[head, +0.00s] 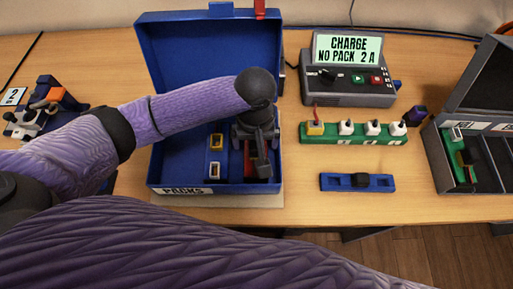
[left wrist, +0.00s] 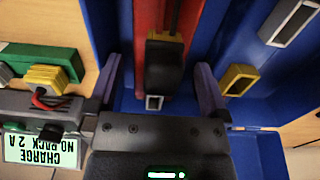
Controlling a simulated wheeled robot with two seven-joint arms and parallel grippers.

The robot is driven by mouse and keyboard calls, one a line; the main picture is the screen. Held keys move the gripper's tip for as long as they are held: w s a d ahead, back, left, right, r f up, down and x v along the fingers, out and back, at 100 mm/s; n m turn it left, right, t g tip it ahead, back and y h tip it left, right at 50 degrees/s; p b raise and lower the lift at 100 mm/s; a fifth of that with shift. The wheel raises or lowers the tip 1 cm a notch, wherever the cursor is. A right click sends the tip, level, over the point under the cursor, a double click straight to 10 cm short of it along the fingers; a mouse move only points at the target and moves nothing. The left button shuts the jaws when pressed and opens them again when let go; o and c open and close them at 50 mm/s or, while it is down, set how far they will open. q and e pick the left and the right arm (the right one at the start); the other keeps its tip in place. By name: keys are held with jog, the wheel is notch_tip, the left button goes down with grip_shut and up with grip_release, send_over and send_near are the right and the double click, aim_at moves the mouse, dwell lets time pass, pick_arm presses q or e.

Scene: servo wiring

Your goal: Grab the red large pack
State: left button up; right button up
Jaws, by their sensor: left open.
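The red large pack (left wrist: 148,22) lies in the blue PACKS box (head: 205,60). Only a strip of the red pack (head: 247,163) shows in the head view, because my gripper covers most of it. A black lead or plug with a yellow band (left wrist: 165,62) lies along the pack, with a small pale-rimmed socket (left wrist: 154,102) at its near end. My left gripper (head: 258,168) is inside the box over the pack. In the left wrist view its fingers (left wrist: 158,88) are open, one on each side of the black part, apart from it. My right gripper is not in view.
Yellow-rimmed (head: 216,142) and white-rimmed (head: 215,170) sockets sit left in the box. A charger (head: 348,92) reads "CHARGE NO PACK 2 A". A green strip with plugs (head: 355,139), a blue holder (head: 335,182) and a grey compartment box (head: 436,160) stand to the right.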

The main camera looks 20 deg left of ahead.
pick_arm(q)
notch_tip(320, 180, down, 2)
jog(key=shift+f, duration=0.2)
jog(key=shift+r, duration=0.1)
grip_shut()
